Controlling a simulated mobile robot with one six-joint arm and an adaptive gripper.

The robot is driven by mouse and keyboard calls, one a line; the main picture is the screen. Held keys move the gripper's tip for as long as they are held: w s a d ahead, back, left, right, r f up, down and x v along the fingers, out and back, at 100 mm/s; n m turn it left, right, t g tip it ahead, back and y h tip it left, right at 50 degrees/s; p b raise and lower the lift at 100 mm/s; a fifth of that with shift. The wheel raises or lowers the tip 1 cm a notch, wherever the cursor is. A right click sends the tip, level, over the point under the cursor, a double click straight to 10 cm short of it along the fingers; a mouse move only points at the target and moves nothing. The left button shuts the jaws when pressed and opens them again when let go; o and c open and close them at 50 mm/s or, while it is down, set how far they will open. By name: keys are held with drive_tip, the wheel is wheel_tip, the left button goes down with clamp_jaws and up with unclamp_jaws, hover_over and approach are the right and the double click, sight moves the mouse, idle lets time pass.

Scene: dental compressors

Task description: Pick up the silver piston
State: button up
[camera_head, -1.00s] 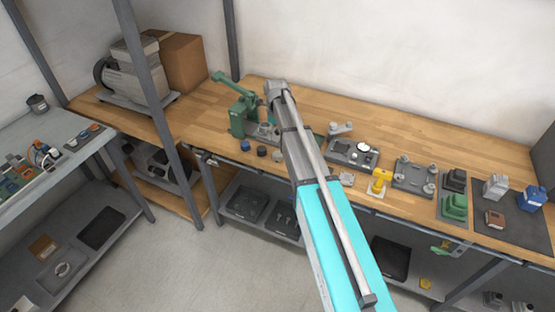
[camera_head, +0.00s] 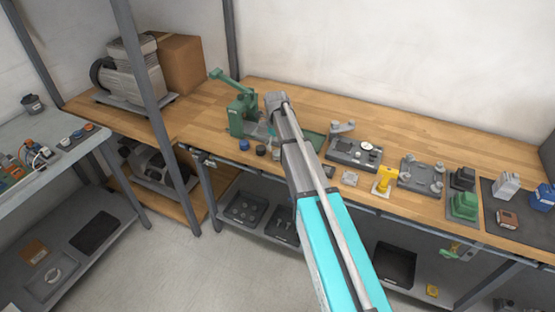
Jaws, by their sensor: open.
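A small silver-grey round piece (camera_head: 276,153) stands near the front edge of the wooden bench, just left of my arm; it may be the silver piston, but it is too small to be sure. Another small silver piece (camera_head: 350,178) lies at the front edge, right of my arm. My arm reaches up from the bottom over the bench, its grey upper end near the green press. My gripper cannot be made out; it seems hidden behind my arm.
A green lever press (camera_head: 243,112) stands left of my arm, with dark and blue caps (camera_head: 260,150) in front. To the right are a dark plate with parts (camera_head: 353,153), a yellow piece (camera_head: 385,180) and a grey fixture (camera_head: 422,174). The bench's back strip is clear.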

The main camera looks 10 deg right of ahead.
sight(278, 153)
drive_tip(key=shift+f, duration=0.15)
idle(0.3)
drive_tip(key=f+b, duration=0.3)
drive_tip(key=shift+d, duration=0.3)
drive_tip(key=shift+f+b, duration=1)
drive_tip(key=shift+b, duration=0.1)
drive_tip(key=c, duration=1.3)
drive_tip(key=shift+o, duration=0.2)
drive_tip(key=shift+r, duration=0.15)
